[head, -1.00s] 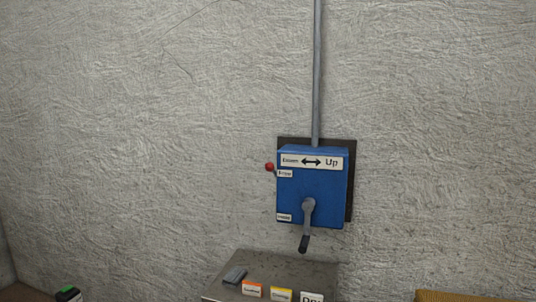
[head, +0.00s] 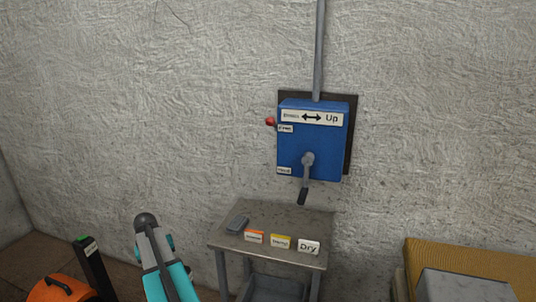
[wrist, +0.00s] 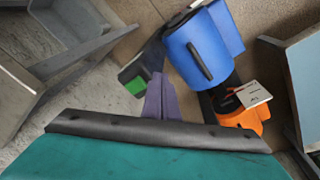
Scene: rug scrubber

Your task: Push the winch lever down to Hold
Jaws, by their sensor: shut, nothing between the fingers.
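The winch (head: 310,140) is a blue box on a dark plate on the wall in the head view. A red-knobbed lever (head: 270,121) sticks out at its upper left, beside the upper label (head: 285,128), which seems to read Free. The lower label (head: 284,171), apparently Hold, is near the box's bottom left corner. A grey crank with a black handle (head: 303,196) hangs on the front. My teal arm rises at the lower left, below and left of the winch, clear of the lever. My gripper (wrist: 158,131), shut and empty, shows in the wrist view; the winch does not.
Orange equipment (head: 60,288) stands at the lower left. A yellow-brown rug (head: 470,265) is at the lower right. The wall beside the lever is clear.

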